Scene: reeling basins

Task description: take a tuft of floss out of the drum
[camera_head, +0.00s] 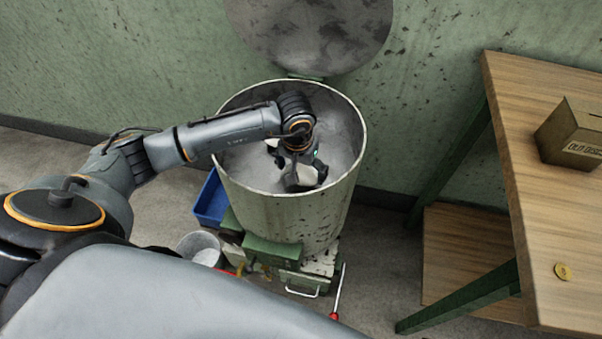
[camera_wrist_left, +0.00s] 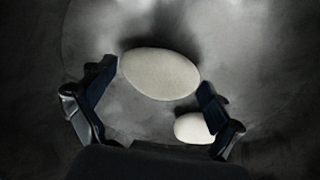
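The open drum (camera_head: 290,215) stands against the wall, its round lid (camera_head: 310,30) raised behind it. My left arm reaches over the rim, and my left gripper (camera_head: 303,180) points down inside. In the left wrist view my left gripper (camera_wrist_left: 158,88) has its fingers spread wide. A large pale oval tuft of floss (camera_wrist_left: 160,73) lies across the gap between the fingertips; I cannot tell whether they touch it. A smaller pale tuft (camera_wrist_left: 192,128) is partly hidden by the right-hand finger. A pale tuft (camera_head: 306,175) also shows by the fingers in the head view. My right gripper is out of view.
A blue bin (camera_head: 211,203), a metal bucket (camera_head: 200,250) and a red-handled tool (camera_head: 336,300) are near the drum's base.

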